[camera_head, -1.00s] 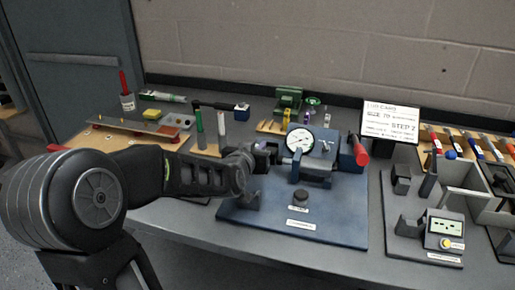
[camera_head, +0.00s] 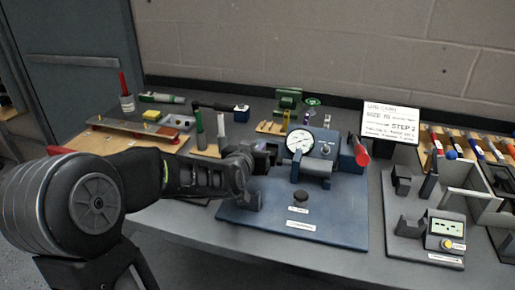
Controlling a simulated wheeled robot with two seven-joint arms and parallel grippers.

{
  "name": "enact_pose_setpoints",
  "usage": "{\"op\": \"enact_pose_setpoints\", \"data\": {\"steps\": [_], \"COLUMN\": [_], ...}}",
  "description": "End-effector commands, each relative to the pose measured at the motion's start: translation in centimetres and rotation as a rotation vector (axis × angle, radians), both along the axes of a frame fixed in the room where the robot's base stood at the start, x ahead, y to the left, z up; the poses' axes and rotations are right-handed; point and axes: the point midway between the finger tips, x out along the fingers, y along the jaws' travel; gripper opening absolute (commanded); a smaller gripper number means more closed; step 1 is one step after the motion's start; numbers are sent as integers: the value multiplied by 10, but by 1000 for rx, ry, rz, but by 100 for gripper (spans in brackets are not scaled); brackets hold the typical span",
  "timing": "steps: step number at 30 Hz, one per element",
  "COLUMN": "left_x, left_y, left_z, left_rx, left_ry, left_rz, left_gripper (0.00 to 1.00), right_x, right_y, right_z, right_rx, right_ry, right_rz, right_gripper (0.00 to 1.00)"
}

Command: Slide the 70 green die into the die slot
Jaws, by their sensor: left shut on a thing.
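My left gripper (camera_head: 268,156) is at the left side of the blue press (camera_head: 314,168), close to its head. It is shut on a small piece, which the fingers and wrist mostly hide. I take it to be the 70 green die, but I cannot read a number or make out its colour. The die slot is not clearly visible behind the gripper, so I cannot tell whether the piece touches it. The press has a round white gauge (camera_head: 300,141) and a red-handled lever (camera_head: 361,152). My right gripper is not in view.
The press stands on a blue base plate (camera_head: 335,225) with a black knob (camera_head: 300,197). A card sign (camera_head: 391,122) stands behind it. A meter (camera_head: 445,232) sits at right. Green and white cylinders (camera_head: 200,130) stand behind my left arm. The front table strip is clear.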

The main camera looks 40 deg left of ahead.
Motion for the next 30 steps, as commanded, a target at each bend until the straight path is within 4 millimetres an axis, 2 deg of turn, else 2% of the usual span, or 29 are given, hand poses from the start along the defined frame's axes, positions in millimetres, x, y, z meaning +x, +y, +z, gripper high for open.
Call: {"op": "enact_pose_setpoints", "data": {"steps": [1, 14, 15, 24, 29, 30], "left_x": [-1, -2, -2, -2, -2, -3], "left_y": [5, 5, 5, 5, 5, 5], "left_z": [0, -2, -2, -4, -4, -6], "left_rx": [6, 6, 5, 5, 4, 2], "left_ry": [0, 1, 2, 4, 6, 8], "left_rz": [8, 8, 8, 8, 8, 8], "left_gripper": [0, 0, 16, 40, 40, 37], "right_x": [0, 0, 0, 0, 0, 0], "right_y": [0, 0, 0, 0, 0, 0], "right_z": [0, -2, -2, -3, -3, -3], "right_rx": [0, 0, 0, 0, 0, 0], "right_ry": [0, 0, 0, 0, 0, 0], "right_rz": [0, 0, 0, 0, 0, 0], "right_gripper": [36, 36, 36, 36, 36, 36]}}
